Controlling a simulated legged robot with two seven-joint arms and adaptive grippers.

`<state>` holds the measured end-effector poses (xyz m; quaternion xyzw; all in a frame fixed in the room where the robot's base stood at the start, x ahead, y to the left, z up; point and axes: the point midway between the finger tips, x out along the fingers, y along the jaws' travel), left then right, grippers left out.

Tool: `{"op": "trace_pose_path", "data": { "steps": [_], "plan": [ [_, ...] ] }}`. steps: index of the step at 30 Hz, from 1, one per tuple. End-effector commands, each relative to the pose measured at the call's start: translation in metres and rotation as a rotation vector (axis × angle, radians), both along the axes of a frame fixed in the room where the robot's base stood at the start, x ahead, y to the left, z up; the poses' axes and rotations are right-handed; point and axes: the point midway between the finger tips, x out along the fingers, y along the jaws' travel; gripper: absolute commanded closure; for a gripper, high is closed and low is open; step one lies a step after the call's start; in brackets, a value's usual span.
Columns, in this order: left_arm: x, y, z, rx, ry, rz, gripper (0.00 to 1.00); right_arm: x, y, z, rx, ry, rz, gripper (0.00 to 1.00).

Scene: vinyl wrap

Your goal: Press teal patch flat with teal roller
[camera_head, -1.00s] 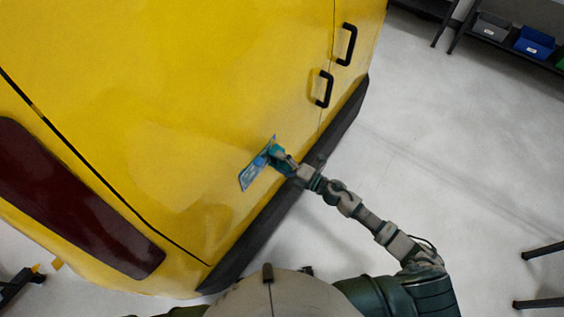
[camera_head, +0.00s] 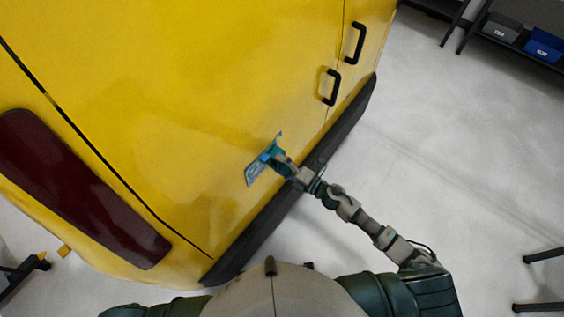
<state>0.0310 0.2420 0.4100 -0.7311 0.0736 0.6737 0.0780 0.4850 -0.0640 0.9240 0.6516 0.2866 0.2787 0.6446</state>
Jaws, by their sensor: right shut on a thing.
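A small teal-blue patch (camera_head: 254,174) with pale markings lies against the yellow vehicle panel, near its lower edge. A teal tool, seemingly the roller (camera_head: 268,152), is at the patch's upper right end. My right gripper (camera_head: 279,162) is shut on the teal roller and reaches in from the lower right. The roller overlaps the patch in this view; whether it presses on it I cannot tell. The fingers are too small to make out in detail. My left gripper is not in view; only part of my left arm shows at the bottom.
The yellow vehicle (camera_head: 150,110) fills the left side, with a dark red lamp (camera_head: 75,190), black handles (camera_head: 331,87) and a black bumper (camera_head: 345,125). A shelf with a blue bin (camera_head: 543,44) stands at top right.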

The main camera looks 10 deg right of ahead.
Motion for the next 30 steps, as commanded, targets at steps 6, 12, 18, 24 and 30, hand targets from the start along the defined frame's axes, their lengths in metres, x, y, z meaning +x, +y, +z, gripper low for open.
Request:
{"op": "trace_pose_path", "data": {
  "steps": [6, 12, 18, 24, 30],
  "plan": [
    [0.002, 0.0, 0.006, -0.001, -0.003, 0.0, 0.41, -0.01, 0.01, 0.003, 0.002, -0.001, 0.001, 0.57],
    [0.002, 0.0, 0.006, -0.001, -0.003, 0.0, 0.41, -0.011, 0.01, 0.002, 0.001, -0.001, 0.001, 0.57],
    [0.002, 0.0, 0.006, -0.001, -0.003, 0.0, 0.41, -0.012, 0.011, 0.002, 0.001, -0.001, 0.001, 0.57],
    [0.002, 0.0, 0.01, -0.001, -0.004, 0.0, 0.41, -0.019, 0.019, 0.002, 0.002, 0.001, 0.002, 0.57],
    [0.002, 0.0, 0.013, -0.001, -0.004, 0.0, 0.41, -0.026, 0.026, 0.002, 0.001, 0.0, 0.001, 0.57]
  ]
}}
